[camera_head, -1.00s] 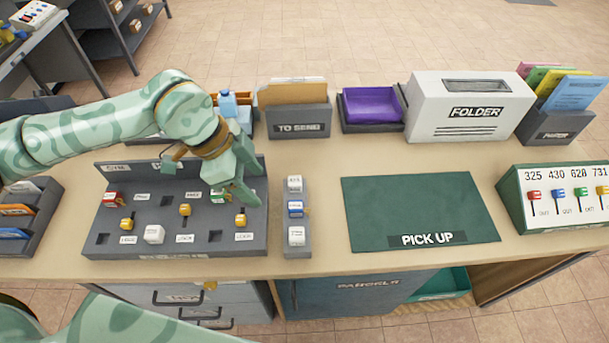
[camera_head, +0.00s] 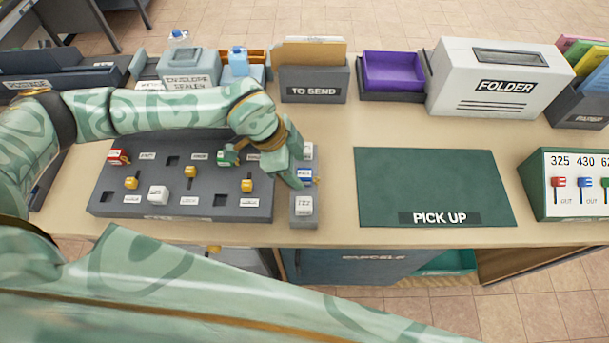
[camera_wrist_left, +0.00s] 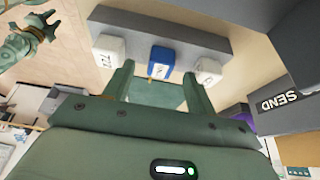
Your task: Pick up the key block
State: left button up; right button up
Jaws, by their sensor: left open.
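A narrow grey rack (camera_head: 305,220) holds a row of three blocks: a far white block (camera_head: 308,150), a blue block (camera_head: 307,175) with a small yellow part, and a near white block (camera_head: 304,204). I cannot tell which is called the key block. My left gripper (camera_head: 299,172) is open and empty at the rack's left side, partly hiding the blocks. In the left wrist view its fingers (camera_wrist_left: 160,85) are spread, with the blue block (camera_wrist_left: 161,62) showing between them, apparently ungripped. A green hand, likely my right gripper (camera_wrist_left: 27,38), shows small in that view.
A dark grey board (camera_head: 180,205) with red, green, white and yellow pieces lies left of the rack. A green PICK UP mat (camera_head: 430,185) lies bare on the right. A TO SEND box (camera_head: 314,88), purple tray (camera_head: 393,70) and FOLDER machine (camera_head: 500,75) stand behind.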

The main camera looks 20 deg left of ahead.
aim_at(302, 173)
pick_arm(q)
jog(key=x, duration=0.3)
jog(key=shift+w+f, duration=0.1)
jog(key=c, duration=1.1)
jog(key=shift+o, duration=0.2)
